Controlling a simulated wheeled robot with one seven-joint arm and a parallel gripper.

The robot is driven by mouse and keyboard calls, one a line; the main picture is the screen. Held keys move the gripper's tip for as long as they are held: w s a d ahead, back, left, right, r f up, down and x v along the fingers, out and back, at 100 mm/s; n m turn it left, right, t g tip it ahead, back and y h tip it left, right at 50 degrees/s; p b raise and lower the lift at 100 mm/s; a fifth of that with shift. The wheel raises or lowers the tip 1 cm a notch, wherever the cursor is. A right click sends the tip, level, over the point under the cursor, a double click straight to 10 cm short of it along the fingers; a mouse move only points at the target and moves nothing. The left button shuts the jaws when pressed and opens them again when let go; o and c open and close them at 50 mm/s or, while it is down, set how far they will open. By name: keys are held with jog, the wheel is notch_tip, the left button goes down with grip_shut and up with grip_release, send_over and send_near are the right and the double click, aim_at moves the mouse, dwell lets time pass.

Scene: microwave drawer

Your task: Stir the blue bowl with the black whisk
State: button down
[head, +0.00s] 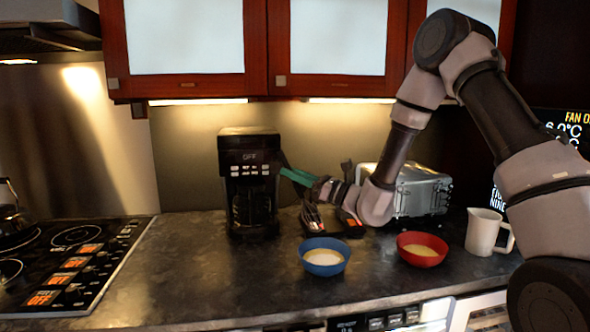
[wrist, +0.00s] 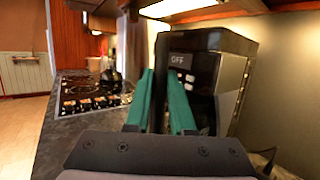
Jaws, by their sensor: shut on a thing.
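The blue bowl (head: 326,268) stands on the dark counter with white contents inside. A whisk-like utensil with pale metal loops (head: 311,217) shows behind it, below my gripper; its handle cannot be made out. My gripper (head: 297,177) is high above the counter, behind and above the blue bowl, with its green fingers pointing left beside the coffee maker. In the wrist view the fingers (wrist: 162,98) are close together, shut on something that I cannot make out. The bowl and utensil do not show in the wrist view.
A black coffee maker (head: 249,187) is just left of my fingertips. A red bowl (head: 422,258) with yellowish contents, a white mug (head: 483,232) and a metal toaster (head: 421,192) are to the right. A stove (head: 66,262) is at left. The front left counter is clear.

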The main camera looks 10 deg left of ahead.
aim_at(293, 185)
jog(key=shift+w+a+f, duration=0.15)
jog(key=shift+a+f, duration=0.3)
jog(key=shift+f, duration=0.3)
jog(key=shift+w+a+f, duration=0.15)
jog(key=shift+a+f, duration=0.3)
jog(key=shift+f, duration=0.25)
jog(key=s+d+f, duration=0.1)
jog(key=d+f, duration=0.2)
jog(key=f, duration=0.3)
jog(key=shift+d, duration=0.15)
